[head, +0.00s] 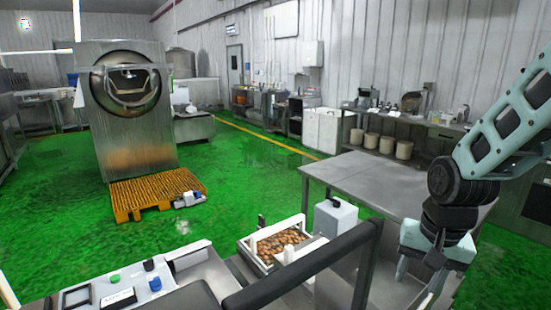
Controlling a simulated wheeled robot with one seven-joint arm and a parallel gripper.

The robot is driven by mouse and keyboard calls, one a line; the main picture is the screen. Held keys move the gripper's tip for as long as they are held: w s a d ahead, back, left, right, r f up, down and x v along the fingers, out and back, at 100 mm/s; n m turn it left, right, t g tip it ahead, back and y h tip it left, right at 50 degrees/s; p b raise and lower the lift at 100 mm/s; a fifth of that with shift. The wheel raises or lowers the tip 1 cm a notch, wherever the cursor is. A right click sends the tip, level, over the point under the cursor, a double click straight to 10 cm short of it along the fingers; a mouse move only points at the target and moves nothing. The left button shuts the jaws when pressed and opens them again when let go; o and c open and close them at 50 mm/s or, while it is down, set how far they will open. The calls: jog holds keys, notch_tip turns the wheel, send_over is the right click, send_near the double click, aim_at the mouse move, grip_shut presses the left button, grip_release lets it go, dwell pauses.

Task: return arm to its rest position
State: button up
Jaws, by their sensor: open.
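My arm (515,125) comes in from the right edge of the head view. It bends at a dark joint and hangs downward. My gripper (416,284) is at its lower end, low on the right, with its fingers apart and pointing down. I see nothing held between them. The gripper shows in front of a metal surface, right of a dark rail; its height above that surface is not clear.
A steel table (360,172) stands behind the gripper. A white-framed tray of brown pieces (277,244) and a grey box (335,217) are left of it. A rotary drum machine (130,110) stands far left by an orange pallet (155,190). Green floor (245,170) is open between.

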jog(key=s+d+r+n+t, duration=0.1)
jog(key=s+d+r+n, duration=0.1)
jog(key=s+d+n, duration=0.25)
jog(key=s+a+f+n+g+b, duration=0.1)
jog(key=s+a+f+n+b, duration=0.1)
jog(key=s+a, duration=0.5)
jog(key=s+a+f+n+g+b, duration=0.1)
jog(key=s+a+n+b, duration=0.3)
jog(key=a, duration=0.6)
jog(key=s+f+n, duration=0.1)
jog(key=s+n, duration=0.1)
jog(key=s, duration=0.1)
jog(key=shift+f, duration=0.2)
